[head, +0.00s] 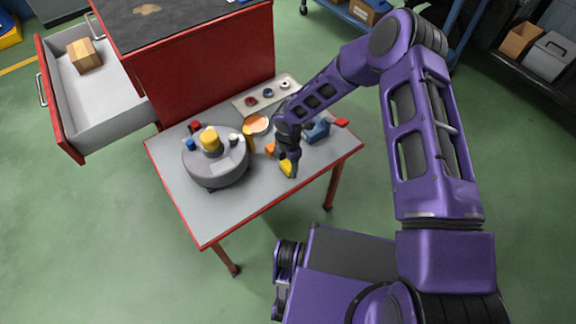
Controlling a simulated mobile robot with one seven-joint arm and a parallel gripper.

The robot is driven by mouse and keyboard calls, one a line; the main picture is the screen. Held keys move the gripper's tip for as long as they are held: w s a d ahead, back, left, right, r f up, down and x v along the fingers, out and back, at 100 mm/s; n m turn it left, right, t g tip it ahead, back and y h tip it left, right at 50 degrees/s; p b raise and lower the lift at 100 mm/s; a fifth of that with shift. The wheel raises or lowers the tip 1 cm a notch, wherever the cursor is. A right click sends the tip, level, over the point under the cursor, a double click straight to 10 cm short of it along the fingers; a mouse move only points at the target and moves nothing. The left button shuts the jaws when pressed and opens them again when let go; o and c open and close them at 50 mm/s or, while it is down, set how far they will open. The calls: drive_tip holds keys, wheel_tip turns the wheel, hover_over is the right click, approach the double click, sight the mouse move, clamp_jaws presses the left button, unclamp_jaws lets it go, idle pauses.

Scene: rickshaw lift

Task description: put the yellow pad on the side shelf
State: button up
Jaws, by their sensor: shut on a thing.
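My gripper (288,160) points down over the front middle of the grey side shelf (240,205), which has a red edge and red legs. It is shut on a small yellow pad (286,168), partly hidden by the fingers. The pad is at or just above the shelf top; I cannot tell whether it touches. A grey round stand (217,172) on the shelf, left of my gripper, carries a yellow knob (210,140) and small blue, red and white pieces.
An orange piece (270,149) and a blue holder (317,131) stand close to my gripper. A pale tray (266,95) with round pieces lies behind. A red cabinet (210,75) has an open drawer (85,105) holding a cardboard box (84,55). The shelf's front is bare.

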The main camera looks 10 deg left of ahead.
sight(289, 164)
drive_tip(key=shift+f, duration=0.15)
drive_tip(key=shift+f, duration=0.15)
drive_tip(key=o, duration=1.5)
drive_tip(key=shift+c, duration=0.2)
wheel_tip(289, 164, up, 12)
drive_tip(key=p, duration=0.1)
drive_tip(key=shift+r, duration=0.2)
